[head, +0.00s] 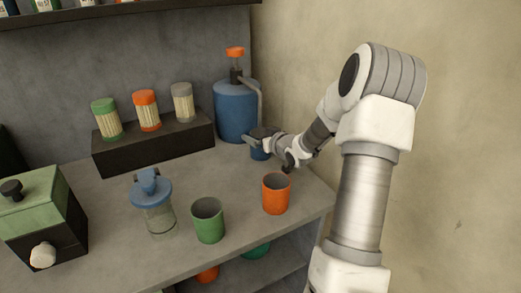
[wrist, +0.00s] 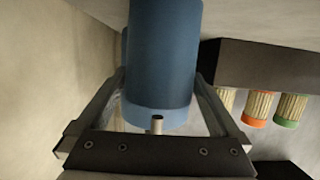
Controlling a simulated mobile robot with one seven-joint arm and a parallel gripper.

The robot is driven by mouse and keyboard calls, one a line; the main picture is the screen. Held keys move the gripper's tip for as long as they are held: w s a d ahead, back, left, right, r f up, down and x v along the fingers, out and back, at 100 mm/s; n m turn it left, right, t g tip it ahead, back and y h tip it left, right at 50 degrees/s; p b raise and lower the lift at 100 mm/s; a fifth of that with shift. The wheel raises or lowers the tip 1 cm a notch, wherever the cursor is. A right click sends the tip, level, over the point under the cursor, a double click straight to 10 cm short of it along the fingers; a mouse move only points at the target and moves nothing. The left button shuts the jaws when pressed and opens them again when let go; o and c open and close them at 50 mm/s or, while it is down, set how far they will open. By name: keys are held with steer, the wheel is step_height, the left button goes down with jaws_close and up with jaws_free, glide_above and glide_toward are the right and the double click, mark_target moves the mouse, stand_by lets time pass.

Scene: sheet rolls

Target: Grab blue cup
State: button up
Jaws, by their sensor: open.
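The blue cup (head: 258,154) stands at the back right of the counter, in front of the blue pump canister, and is partly hidden by my gripper (head: 262,135). In the wrist view, which looks upside down, a blue cylinder that appears to be the cup (wrist: 163,55) fills the space between the two fingers of my gripper (wrist: 159,80). The jaws are open, with one finger on each side of it. I cannot tell whether either finger touches it.
The blue canister (head: 236,110) with an orange top stands close behind. A dark riser (head: 155,146) holds several shakers at its left. An orange cup (head: 276,196), a green cup (head: 208,222) and a lidded jar (head: 157,210) stand nearer the front. A wall (head: 450,130) bounds the right.

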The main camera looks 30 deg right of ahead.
steer(key=shift+x, duration=1.35)
steer(key=c, duration=1.4)
